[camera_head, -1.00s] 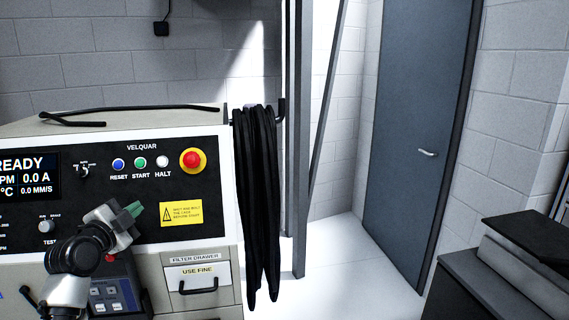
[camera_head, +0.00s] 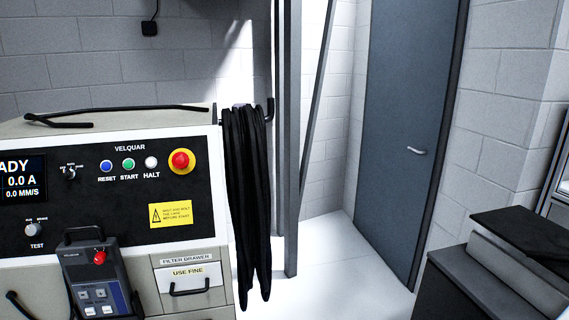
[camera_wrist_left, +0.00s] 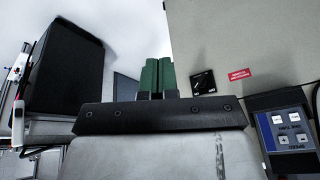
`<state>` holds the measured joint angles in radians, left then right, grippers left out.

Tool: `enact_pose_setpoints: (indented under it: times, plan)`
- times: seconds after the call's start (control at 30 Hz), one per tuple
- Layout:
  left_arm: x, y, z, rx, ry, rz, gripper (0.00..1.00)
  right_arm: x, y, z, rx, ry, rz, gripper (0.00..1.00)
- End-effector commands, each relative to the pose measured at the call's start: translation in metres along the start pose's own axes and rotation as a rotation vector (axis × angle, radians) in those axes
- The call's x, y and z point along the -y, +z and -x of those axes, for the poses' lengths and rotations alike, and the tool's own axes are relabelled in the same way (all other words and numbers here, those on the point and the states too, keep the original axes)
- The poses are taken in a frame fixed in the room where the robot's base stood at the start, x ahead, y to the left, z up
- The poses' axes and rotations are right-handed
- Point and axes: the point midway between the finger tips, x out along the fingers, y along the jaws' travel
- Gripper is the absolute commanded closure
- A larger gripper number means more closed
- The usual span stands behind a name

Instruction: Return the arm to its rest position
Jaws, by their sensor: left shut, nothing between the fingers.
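My left gripper (camera_wrist_left: 157,78) shows in the left wrist view with its two green fingers together and nothing between them. It is out of the head view now. The fingers are apart from the beige cabinet side (camera_wrist_left: 235,45) to their right. My right gripper is in neither view. The machine's front panel (camera_head: 105,190) stands at the left of the head view, with a red stop button (camera_head: 181,161) and blue, green and white buttons.
A grey pendant (camera_head: 95,275) hangs on the machine's front; it also shows in the left wrist view (camera_wrist_left: 285,130). Black cables (camera_head: 246,200) hang at the machine's right side. A dark cabinet (camera_head: 480,285) stands at lower right. Pale floor lies before the grey door (camera_head: 408,110).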

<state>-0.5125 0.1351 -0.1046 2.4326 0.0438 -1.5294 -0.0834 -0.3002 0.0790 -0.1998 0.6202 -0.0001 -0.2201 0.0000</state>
Motion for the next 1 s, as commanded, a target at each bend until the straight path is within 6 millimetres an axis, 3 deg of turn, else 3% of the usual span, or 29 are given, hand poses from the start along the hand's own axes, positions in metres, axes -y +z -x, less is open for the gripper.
enact_pose_setpoints:
  times: [0.1,0.37,0.67,0.77,0.87,1.0]
  plan:
    - [-0.010,0.029,0.013,0.077,-0.007,0.091,1.00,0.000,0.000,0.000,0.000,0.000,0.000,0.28]
    - [-0.011,0.034,-0.049,0.098,-0.003,0.086,1.00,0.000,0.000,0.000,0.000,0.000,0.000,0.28]
    - [-0.017,0.064,-0.134,0.136,0.006,0.078,1.00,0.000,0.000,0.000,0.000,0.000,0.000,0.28]
    - [-0.020,0.086,-0.175,0.155,0.009,0.075,1.00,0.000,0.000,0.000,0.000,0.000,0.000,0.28]
    - [-0.025,0.121,-0.220,0.181,0.014,0.071,1.00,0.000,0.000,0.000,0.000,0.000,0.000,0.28]
    - [-0.033,0.180,-0.271,0.215,0.020,0.063,1.00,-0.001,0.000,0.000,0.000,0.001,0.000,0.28]
